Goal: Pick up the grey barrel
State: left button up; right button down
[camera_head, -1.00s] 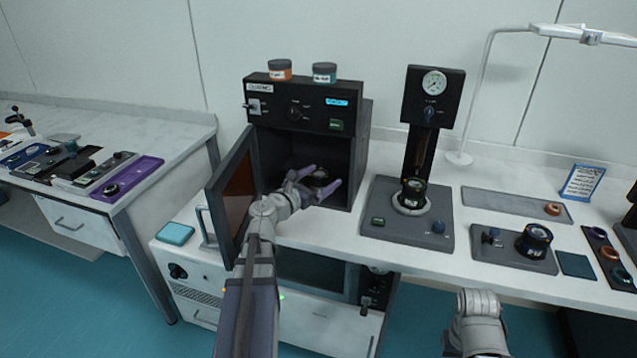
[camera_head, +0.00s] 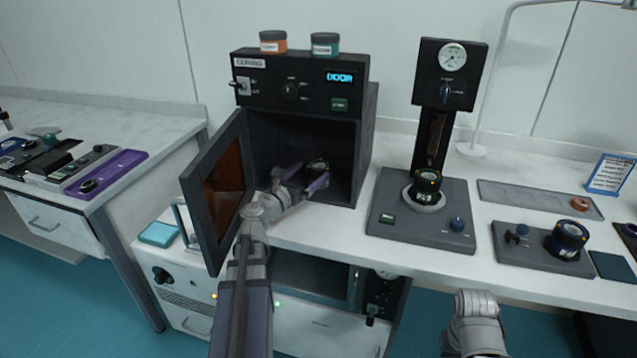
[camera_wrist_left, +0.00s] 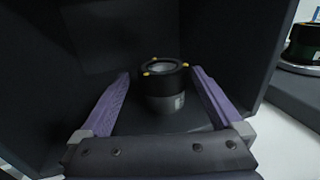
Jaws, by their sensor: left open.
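The grey barrel (camera_wrist_left: 165,103) stands upright inside the dark curing chamber, with a black top ring and yellow dots. In the head view the barrel (camera_head: 318,165) is partly hidden by my gripper. My left gripper (camera_head: 304,181) reaches into the chamber through its open front. In the left wrist view my left gripper (camera_wrist_left: 165,92) is open, with one purple finger on each side of the barrel and visible gaps between. My right arm shows at the bottom right of the head view, but its fingers are out of sight.
The chamber door (camera_head: 218,190) stands open to the left of my arm. The chamber's walls (camera_head: 362,150) are close around the gripper. A press with a gauge (camera_head: 425,205) stands to the right. Two jars (camera_head: 325,44) sit on top of the chamber.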

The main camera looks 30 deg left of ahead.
aim_at(325, 161)
pick_arm(q)
jog(key=shift+w, duration=1.3)
jog(key=shift+w+d+f, duration=0.1)
jog(key=shift+w+d, duration=0.05)
jog(key=shift+w, duration=1.15)
jog(key=shift+w+d+f, duration=0.1)
jog(key=shift+w+d, duration=0.05)
jog(key=shift+w, duration=1.15)
jog(key=shift+c, duration=0.2)
jog(key=c, duration=1.3)
jog(key=shift+s+r, duration=0.1)
jog(key=shift+r, duration=0.1)
